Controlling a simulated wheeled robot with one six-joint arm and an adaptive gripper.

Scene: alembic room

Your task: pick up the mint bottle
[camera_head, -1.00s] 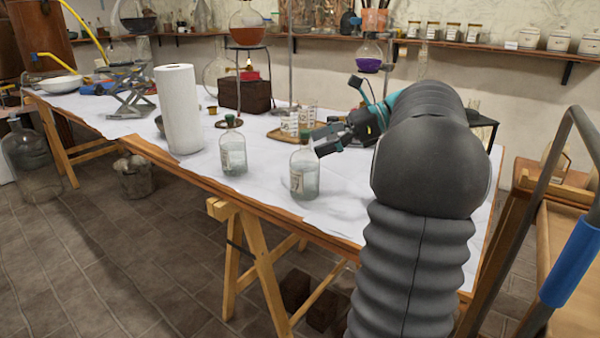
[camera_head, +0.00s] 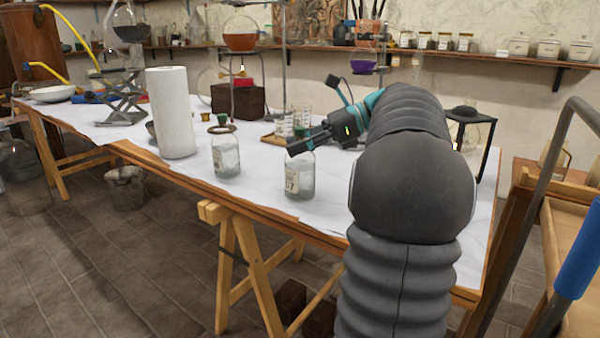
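Two clear glass bottles with green stoppers and pale labels stand upright on the white-covered table. One bottle (camera_head: 226,157) is at the left. The other bottle (camera_head: 300,178) is to its right, nearer my arm. The label writing is too small to read, so I cannot tell which is the mint one. My gripper (camera_head: 301,145) reaches in from the right at the neck of the right bottle. Its dark fingers hide the neck, and the green stopper shows just above them. I cannot tell whether the fingers touch the glass or how far apart they are.
A white paper roll (camera_head: 171,113) stands left of the bottles. Small glass beakers (camera_head: 293,120) stand behind my gripper. A flask of orange liquid (camera_head: 240,38) sits on a stand farther back. A black lantern (camera_head: 470,140) is right of my arm. The table's front edge is clear.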

